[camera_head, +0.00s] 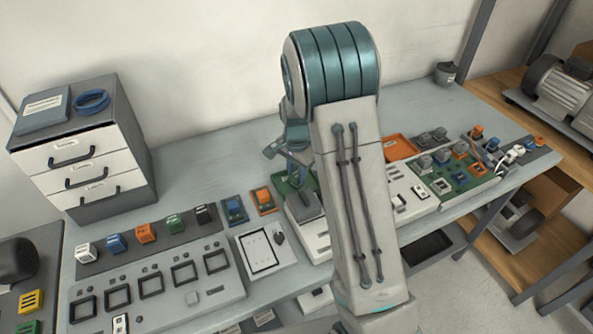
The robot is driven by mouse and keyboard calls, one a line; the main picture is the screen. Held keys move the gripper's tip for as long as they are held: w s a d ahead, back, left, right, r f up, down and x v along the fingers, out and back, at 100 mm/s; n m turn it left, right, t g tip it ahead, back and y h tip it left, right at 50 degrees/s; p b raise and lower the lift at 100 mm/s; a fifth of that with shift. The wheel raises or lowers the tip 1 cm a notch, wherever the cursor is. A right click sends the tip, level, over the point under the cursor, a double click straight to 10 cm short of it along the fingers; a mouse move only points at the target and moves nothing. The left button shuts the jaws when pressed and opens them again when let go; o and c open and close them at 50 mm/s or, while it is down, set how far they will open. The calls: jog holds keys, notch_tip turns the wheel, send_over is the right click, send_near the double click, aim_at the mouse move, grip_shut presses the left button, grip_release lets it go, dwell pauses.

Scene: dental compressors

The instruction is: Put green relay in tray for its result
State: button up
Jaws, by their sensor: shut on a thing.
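My gripper (290,150) is behind my raised arm, low over the green tray (283,186). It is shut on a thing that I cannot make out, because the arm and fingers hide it. A green relay-like block (174,224) stands on the dark strip at the left, between an orange block (145,233) and a black block (204,215). An orange-red tray (399,148) lies right of my arm, partly hidden by it. The green tray is also partly covered, so its contents are unclear.
A drawer cabinet (83,150) stands at the back left. A grey panel with square frames (158,290) lies in front of the strip. A tester-like device (303,208) sits beside my arm. Several parts and a green board (460,175) crowd the right. The back bench between is clear.

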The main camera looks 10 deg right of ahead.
jog(key=shift+f, duration=0.25)
jog(key=o, duration=1)
jog(key=shift+r, duration=0.1)
jog(key=shift+o, duration=0.2)
jog(key=shift+r, duration=0.15)
notch_tip(320, 180, up, 11)
jog(key=s+r+n+t, duration=0.1)
jog(key=s+r+n, duration=0.1)
jog(key=s, duration=0.6)
jog(key=s+r+n+t, duration=0.1)
jog(key=s+r+n, duration=0.1)
jog(key=s+n, duration=0.3)
jog(key=s+r+n+t, duration=0.1)
jog(key=s+n, duration=0.3)
jog(key=s, duration=0.9)
jog(key=shift+r+b, duration=0.45)
